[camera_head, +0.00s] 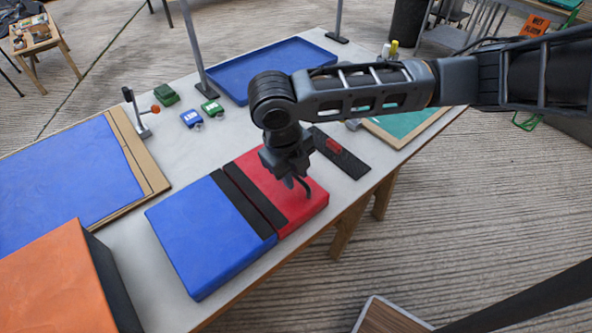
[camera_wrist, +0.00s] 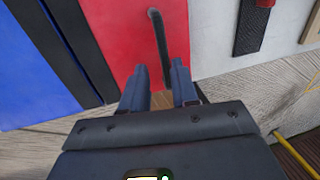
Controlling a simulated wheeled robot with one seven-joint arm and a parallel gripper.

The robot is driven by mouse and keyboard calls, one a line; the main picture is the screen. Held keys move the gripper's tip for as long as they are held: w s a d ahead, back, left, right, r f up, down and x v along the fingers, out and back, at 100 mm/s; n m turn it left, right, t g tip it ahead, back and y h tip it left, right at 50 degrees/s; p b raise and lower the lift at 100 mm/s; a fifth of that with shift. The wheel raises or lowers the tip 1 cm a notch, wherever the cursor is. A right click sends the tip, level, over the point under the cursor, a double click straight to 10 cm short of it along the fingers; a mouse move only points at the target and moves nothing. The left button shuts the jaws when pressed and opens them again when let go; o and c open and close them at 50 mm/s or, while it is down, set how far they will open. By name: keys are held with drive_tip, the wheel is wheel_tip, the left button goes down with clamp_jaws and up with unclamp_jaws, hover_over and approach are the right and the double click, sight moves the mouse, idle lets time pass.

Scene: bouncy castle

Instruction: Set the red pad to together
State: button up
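The red pad (camera_head: 284,178) lies on the grey-white table, with a black strip along its left edge. The blue pad (camera_head: 205,232) lies to its left, also with a black strip on the facing edge. A thin seam runs between the strips; I cannot tell whether they touch. A dark bar handle (camera_wrist: 158,38) stands on the red pad's top. My gripper (camera_wrist: 160,88) is over the red pad at its front right end, pointing down. Its fingers are apart, and the handle's near end shows between them in the wrist view. Whether they touch it is unclear.
An orange block (camera_head: 55,285) stands at the front left beside a blue board (camera_head: 70,180). A black strip with a red piece (camera_head: 340,152) lies right of the red pad. A blue tray (camera_head: 270,68) is at the back. The table's front edge is close to the pads.

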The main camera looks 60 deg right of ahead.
drive_tip(key=shift+o, duration=0.6)
drive_tip(key=shift+r, duration=0.1)
wheel_tip(320, 180, up, 8)
drive_tip(key=a, duration=0.1)
drive_tip(key=shift+w+a+f, duration=0.15)
drive_tip(key=shift+a+f, duration=0.05)
drive_tip(key=shift+f, duration=0.05)
